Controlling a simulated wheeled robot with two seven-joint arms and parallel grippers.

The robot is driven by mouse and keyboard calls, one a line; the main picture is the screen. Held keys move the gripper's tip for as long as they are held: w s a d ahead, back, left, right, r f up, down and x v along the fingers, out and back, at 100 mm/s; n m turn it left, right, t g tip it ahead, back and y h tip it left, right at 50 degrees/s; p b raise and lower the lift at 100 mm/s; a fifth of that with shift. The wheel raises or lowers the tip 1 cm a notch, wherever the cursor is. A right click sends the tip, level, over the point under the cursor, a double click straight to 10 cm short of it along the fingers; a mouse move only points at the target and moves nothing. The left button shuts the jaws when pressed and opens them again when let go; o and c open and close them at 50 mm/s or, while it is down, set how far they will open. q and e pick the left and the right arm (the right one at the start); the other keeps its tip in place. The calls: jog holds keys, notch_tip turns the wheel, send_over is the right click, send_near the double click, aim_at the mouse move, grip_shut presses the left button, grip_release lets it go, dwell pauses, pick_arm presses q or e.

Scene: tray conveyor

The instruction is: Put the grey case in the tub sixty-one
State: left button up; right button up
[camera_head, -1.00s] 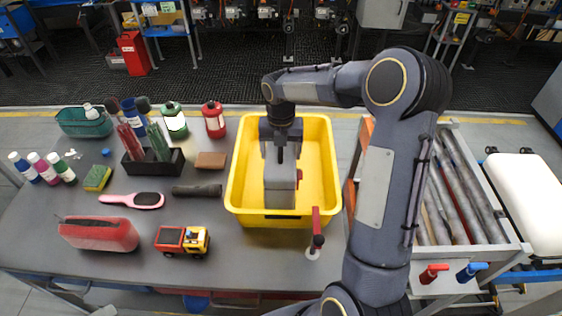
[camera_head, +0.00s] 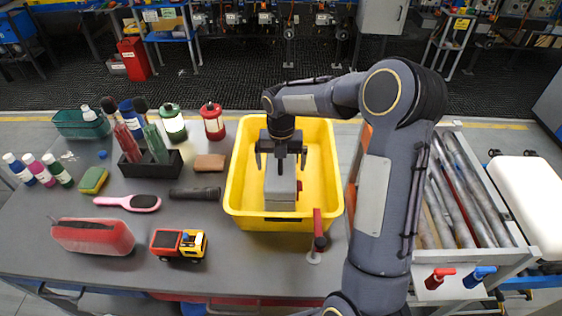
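The grey case (camera_head: 281,200) is inside the yellow tub (camera_head: 233,190), toward its near side. No number can be read on the tub. My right gripper (camera_head: 281,160) hangs over the tub, just above and behind the case. Its two fingers are spread wide and hold nothing. The gripper body covers part of the tub floor behind the case. My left gripper is not in view.
A red-handled clamp (camera_head: 318,235) stands at the tub's near right corner. A toy truck (camera_head: 180,244), a red case (camera_head: 93,236), a torch (camera_head: 195,193) and a black caddy (camera_head: 150,170) are to the left. A crate of pipes (camera_head: 508,258) is to the right.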

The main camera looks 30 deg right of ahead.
notch_tip(320, 180, up, 5)
jog(key=p, duration=0.3)
jog(key=shift+r, duration=0.1)
notch_tip(320, 180, up, 6)
jog(key=shift+f+p, duration=0.1)
jog(key=shift+p, duration=0.2)
jog(key=shift+s+r, duration=0.1)
jog(key=shift+r, duration=0.6)
jog(key=s+a+r+m+t+y, duration=0.1)
jog(key=s+a+r+m, duration=0.15)
jog(key=s+m, duration=0.45)
jog(key=s+a+r+m+t, duration=0.1)
jog(key=s+r+m+t, duration=0.15)
jog(key=s+m, duration=0.5)
jog(key=s+a+f+m+t+y, duration=0.2)
jog(key=s+a+m, duration=0.4)
jog(key=s+m, duration=0.5)
jog(key=shift+s+a+f+m+y, duration=0.15)
jog(key=shift+s+f+m+y, duration=0.3)
jog(key=shift+m, duration=2.5)
